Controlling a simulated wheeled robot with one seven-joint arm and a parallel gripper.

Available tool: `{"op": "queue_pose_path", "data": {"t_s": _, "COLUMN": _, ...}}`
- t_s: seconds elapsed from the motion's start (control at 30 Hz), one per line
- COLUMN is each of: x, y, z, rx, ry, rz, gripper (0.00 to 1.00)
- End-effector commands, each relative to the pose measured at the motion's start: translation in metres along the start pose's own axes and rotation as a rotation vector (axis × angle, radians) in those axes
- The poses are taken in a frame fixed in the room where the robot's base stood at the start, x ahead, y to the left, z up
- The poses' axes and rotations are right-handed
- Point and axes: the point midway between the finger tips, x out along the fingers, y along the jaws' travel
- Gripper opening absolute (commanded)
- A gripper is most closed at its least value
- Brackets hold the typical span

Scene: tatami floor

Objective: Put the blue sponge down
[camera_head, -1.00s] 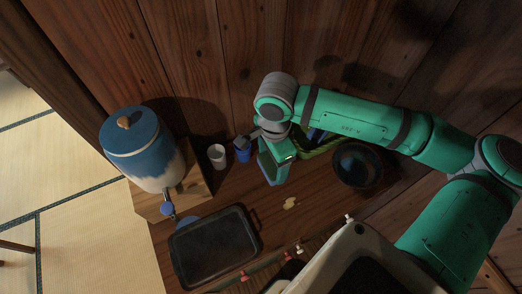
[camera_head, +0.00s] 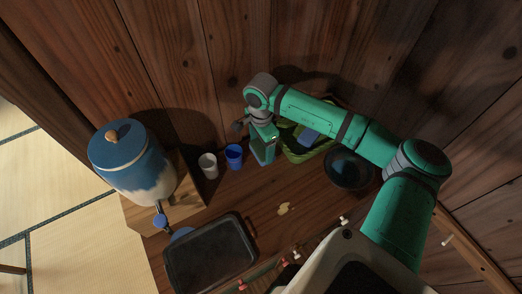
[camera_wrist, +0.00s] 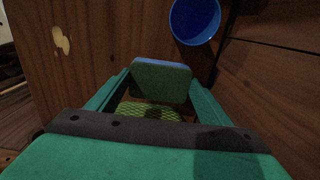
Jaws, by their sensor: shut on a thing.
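My gripper (camera_wrist: 152,95) is shut on the blue sponge (camera_wrist: 162,82), which has a blue edge and a dark green face and stands between the two fingers in the wrist view. In the head view my gripper (camera_head: 263,152) hangs near the back wall, between the blue cup and the green crate. There the hand hides the fingertips and the held sponge. I cannot tell whether the sponge touches the wooden surface. A green mesh patch (camera_wrist: 148,111) shows between the fingers, below the sponge in the picture.
A blue cup (camera_head: 234,158) and white cup (camera_head: 208,166) stand left of my gripper. The green crate (camera_head: 300,157), holding a blue thing, and a dark bowl (camera_head: 350,170) are right. A dark tray (camera_head: 210,258) and blue-white jar (camera_head: 130,165) are left. Bare wood (camera_head: 245,195) lies in front.

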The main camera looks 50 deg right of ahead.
Motion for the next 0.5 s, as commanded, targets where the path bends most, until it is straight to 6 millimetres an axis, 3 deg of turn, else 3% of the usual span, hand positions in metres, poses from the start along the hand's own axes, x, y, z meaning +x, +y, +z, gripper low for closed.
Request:
{"op": "queue_pose_path", "data": {"t_s": 0.23, "x": 0.031, "y": -0.002, "z": -0.001, "rx": 0.002, "ry": -0.002, "rz": 0.001, "gripper": 0.48}}
{"op": "queue_pose_path", "data": {"t_s": 0.5, "x": 0.034, "y": -0.002, "z": -0.001, "rx": 0.000, "ry": 0.000, "rz": 0.000, "gripper": 0.48}}
